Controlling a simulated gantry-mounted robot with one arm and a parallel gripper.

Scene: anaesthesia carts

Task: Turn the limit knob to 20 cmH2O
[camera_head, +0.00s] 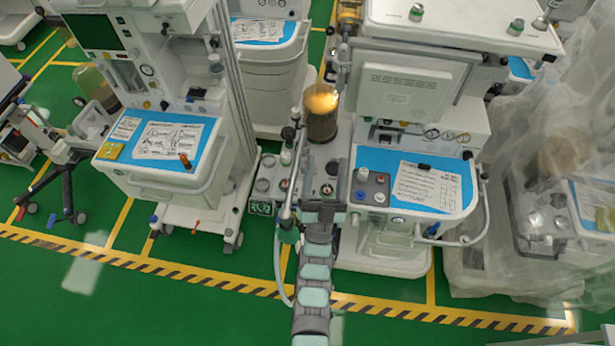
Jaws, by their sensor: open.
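My arm rises from the bottom middle to the absorber block of the cart right of centre. My gripper (320,207) is at its far end, at the front of this block; it is open, but its fingers are small and hard to make out. The limit knob cannot be told for sure, and no scale or cmH2O marking is readable. A small round knob (327,190) shows on the block just beyond my gripper. A pale capped valve (286,157) with a dark top stands to the left. I cannot tell whether my gripper touches anything.
A blue work surface (453,181) with a paper sheet lies to the right. A pale hose (279,270) hangs left of my arm. Another cart (150,185) stands left, a plastic-draped one (560,150) right. Green floor (150,310) is open in front.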

